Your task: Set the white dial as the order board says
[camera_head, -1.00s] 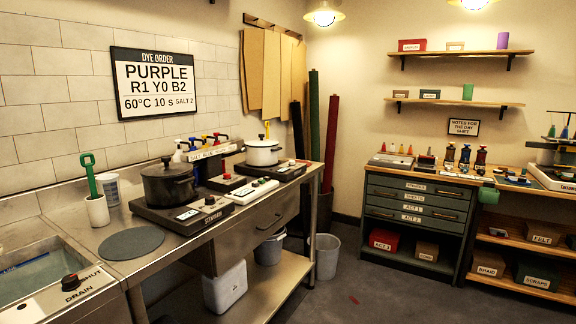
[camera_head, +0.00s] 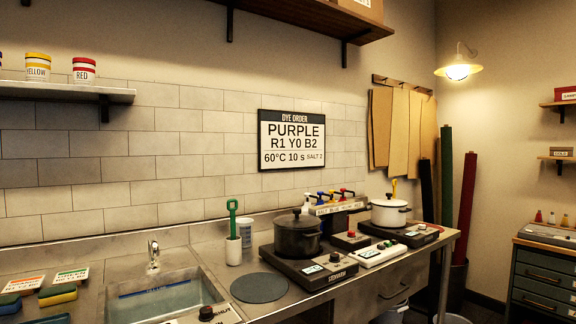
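The order board (camera_head: 291,141) hangs on the tiled wall and reads "DYE ORDER, PURPLE, R1 Y0 B2, 60°C 10 s, SALT 2". A flat white box (camera_head: 371,259) with small controls on top lies on the steel counter between two hot plates. I cannot tell for certain which control is the white dial, and its setting is too small to read. The front hot plate (camera_head: 318,277) bears a black pot (camera_head: 298,236). The rear hot plate (camera_head: 415,238) bears a white pot (camera_head: 389,212). My gripper is not in view.
A small dark unit with a red top (camera_head: 350,240) and a row of colored pump taps (camera_head: 336,195) stand behind the white box. A white holder (camera_head: 233,251) with a green tool and a sink (camera_head: 160,295) are to the left. A round grey mat (camera_head: 259,288) lies on the counter.

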